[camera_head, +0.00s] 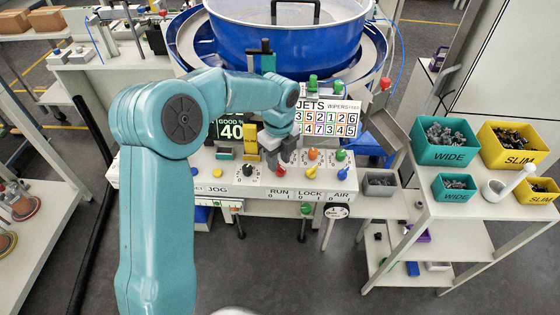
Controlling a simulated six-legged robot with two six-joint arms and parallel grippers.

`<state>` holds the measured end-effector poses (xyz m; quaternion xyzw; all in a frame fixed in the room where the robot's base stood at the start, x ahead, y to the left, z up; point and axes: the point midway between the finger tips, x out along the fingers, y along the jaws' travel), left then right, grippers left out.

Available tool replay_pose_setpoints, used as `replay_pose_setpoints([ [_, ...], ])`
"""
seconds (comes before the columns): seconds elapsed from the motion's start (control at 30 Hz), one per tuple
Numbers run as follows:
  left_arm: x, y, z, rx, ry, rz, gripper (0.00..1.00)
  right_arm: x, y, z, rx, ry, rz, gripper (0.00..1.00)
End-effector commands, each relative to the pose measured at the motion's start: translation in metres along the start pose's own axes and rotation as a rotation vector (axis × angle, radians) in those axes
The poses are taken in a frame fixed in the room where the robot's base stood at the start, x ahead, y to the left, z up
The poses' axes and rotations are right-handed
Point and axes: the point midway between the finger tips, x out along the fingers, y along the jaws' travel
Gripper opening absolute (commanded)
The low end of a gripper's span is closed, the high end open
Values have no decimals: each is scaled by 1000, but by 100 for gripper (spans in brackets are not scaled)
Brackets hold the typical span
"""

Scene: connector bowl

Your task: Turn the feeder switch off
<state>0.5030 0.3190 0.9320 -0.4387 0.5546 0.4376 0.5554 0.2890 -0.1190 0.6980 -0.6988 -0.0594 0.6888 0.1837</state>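The white control panel (135,171) stands in front of the blue bowl feeder (335,42), with labels JOG, RUN, LOCK and AIR. A red knob (281,172) sits above the RUN label, and a black knob (247,170) with a dial is to its left. No label reading "feeder" can be made out, so I cannot tell which control is the feeder switch. My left gripper (284,157) points down just above and behind the red knob. Its fingers are small and dark; their gap and any contact with the knob are unclear. My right gripper is out of view.
A yellow block (250,136) stands left of my gripper. A rack with teal (445,153) and yellow (515,157) bins of connectors is at the right.

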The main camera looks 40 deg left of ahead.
Motion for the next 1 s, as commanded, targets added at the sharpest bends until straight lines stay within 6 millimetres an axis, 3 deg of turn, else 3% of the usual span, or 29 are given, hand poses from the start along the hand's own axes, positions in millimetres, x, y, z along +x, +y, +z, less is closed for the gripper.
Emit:
replay_pose_setpoints([
  [0.13, 14, -2, -1, 1, 1, 1, 36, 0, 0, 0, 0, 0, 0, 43],
  [0.43, 17, -3, -1, 1, 0, -1, 36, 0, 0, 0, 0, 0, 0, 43],
  [0.47, 17, -3, -1, 1, 0, -1, 33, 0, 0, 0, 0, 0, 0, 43],
  [0.57, 16, -3, -1, 1, 1, -1, 0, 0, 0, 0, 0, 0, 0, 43],
  [1.0, 16, -3, -1, -49, 1, -1, 0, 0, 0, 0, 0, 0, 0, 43],
])
